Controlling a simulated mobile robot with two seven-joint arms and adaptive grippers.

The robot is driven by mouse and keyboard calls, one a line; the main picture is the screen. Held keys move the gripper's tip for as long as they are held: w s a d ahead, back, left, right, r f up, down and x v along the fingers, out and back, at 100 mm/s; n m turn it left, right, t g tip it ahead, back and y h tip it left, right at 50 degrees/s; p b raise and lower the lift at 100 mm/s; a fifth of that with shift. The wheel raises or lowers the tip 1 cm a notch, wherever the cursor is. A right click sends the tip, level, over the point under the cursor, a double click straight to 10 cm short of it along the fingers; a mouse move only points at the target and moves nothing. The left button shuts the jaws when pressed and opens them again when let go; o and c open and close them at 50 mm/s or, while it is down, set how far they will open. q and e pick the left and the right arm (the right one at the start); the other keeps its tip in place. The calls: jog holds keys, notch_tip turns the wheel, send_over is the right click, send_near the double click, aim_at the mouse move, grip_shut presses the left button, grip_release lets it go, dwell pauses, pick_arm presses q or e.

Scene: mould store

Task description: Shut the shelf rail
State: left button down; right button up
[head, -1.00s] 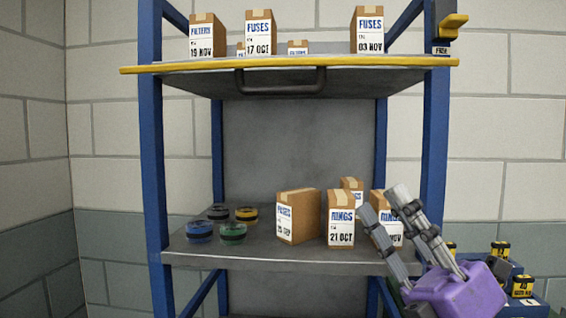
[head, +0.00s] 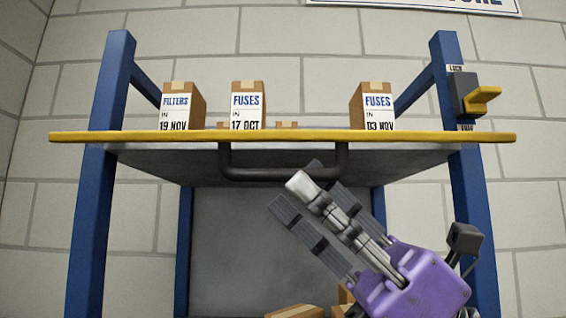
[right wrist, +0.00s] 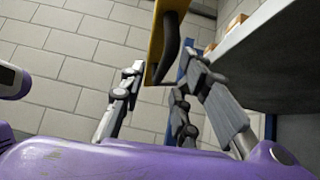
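The upper shelf has a yellow front rail (head: 285,136) with a dark bar handle (head: 283,174) hanging below its middle. The rail passes in front of both blue posts. My right gripper (head: 297,188) is raised, its fingertips close to the right half of the handle in the head view. In the right wrist view its fingers (right wrist: 160,68) are apart, with the yellow rail (right wrist: 159,42) and dark handle (right wrist: 172,50) beyond and between them. I see no contact. A yellow lever (head: 484,98) on a dark block is on the right post. My left gripper is out of view.
Several cartons stand on the upper shelf: a filters carton (head: 180,106) at left, fuses cartons (head: 247,105) at middle and right (head: 375,106). Carton tops (head: 297,312) show on the lower shelf. The space in front of the handle's left half is clear.

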aim_at(284, 176)
jog(key=shift+p+x, duration=0.5)
jog(key=shift+x, duration=1.5)
jog(key=shift+w+f, duration=0.1)
grip_shut()
